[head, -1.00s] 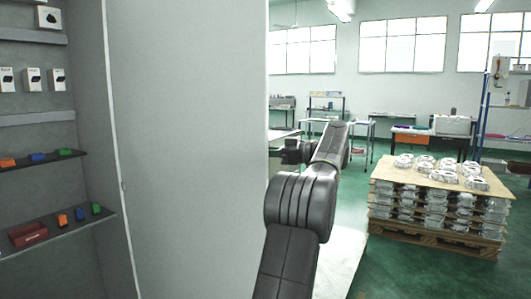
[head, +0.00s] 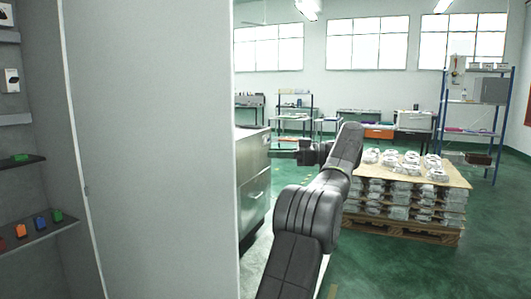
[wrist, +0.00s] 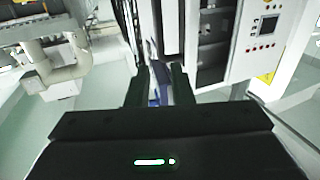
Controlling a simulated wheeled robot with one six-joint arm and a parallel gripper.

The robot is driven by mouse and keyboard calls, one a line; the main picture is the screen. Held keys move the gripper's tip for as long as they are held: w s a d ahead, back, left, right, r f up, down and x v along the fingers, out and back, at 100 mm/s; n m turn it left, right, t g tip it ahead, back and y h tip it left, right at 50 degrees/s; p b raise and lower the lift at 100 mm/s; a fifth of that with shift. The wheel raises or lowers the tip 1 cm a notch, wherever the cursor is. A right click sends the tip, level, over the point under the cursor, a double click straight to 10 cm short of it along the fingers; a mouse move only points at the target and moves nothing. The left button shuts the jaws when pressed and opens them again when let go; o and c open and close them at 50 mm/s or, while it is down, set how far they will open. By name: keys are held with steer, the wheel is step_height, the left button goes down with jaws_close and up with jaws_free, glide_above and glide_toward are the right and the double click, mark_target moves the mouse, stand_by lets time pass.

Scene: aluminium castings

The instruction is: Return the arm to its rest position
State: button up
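My arm reaches forward from the bottom of the head view, bends at a ribbed joint, and rises to the wrist. My gripper (head: 300,152) shows small and dark at its far end, pointing left. In the wrist view its two dark fingers (wrist: 158,90) stand apart with a narrow gap. A bluish strip shows in that gap; it looks like background, and I see no clear object held.
A large grey panel (head: 155,150) stands close on the left, beside shelves (head: 30,236) with small coloured items. A grey drawer cabinet (head: 254,185) stands behind the arm. A pallet of castings (head: 405,235) is to the right. Green floor (head: 440,275) lies clear in front of it.

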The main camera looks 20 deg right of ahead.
mark_target(233, 152)
stand_by(0.4)
steer(key=b+x, duration=0.1)
steer(key=x, duration=1.2)
steer(key=shift+w+a, duration=0.15)
steer(key=shift+a, duration=0.1)
